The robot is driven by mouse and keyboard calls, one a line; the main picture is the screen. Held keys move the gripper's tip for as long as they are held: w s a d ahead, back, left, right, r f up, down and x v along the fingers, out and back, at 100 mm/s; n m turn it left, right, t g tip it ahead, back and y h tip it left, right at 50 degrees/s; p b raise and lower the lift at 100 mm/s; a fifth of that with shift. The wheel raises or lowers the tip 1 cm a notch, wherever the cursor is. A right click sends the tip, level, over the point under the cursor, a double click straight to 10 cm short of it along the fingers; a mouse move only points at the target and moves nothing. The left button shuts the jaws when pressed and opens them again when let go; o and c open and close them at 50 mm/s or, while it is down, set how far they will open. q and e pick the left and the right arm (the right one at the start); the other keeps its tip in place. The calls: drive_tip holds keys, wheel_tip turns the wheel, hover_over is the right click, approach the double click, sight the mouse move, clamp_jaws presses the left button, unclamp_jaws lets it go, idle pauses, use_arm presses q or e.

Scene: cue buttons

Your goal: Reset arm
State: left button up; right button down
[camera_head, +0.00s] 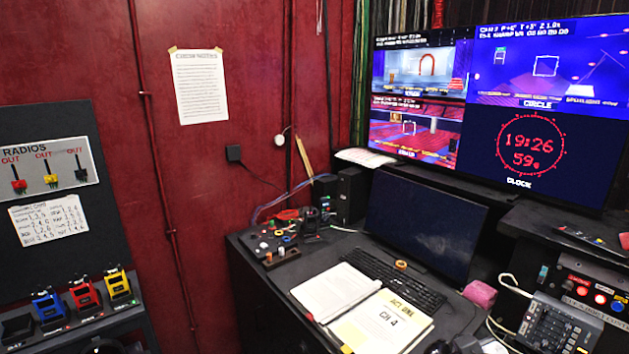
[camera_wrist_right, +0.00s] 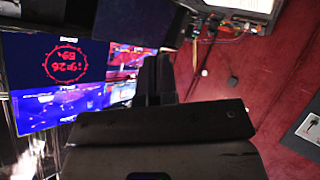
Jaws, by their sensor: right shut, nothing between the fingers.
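My right gripper (camera_wrist_right: 156,72) shows in the right wrist view as dark fingers close together, beyond the wide black gripper body. It is shut, and I see nothing held in it. The wrist view is upside down, with the monitors at its left and the red wall at its right. I cannot make out either gripper in the head view. The cue button box (camera_head: 593,296), with red, white and blue round buttons, sits on the right side of the desk in the head view.
Wall monitors (camera_head: 545,65) stand behind. Coloured radios (camera_head: 84,293) sit at the left. The red wall (camera_head: 190,160) has free space before it.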

drive_tip(key=s+a+f+g+y, duration=0.1)
drive_tip(key=s+a+f+g, duration=0.15)
drive_tip(key=s+f, duration=0.8)
drive_tip(key=s+a+f+m+g+y, duration=0.1)
drive_tip(key=s+a+f+g, duration=0.15)
drive_tip(key=s+f, duration=0.85)
drive_tip(key=s+a+f+g+y, duration=0.1)
drive_tip(key=s+f+g, duration=0.35)
drive_tip(key=s, duration=1.05)
wheel_tip(320, 180, up, 26)
drive_tip(key=t+p, duration=0.1)
drive_tip(key=p, duration=2.6)
drive_tip(key=shift+w+a+f+p, duration=0.2)
drive_tip(key=shift+w+p, duration=0.1)
drive_tip(key=shift+p, duration=0.05)
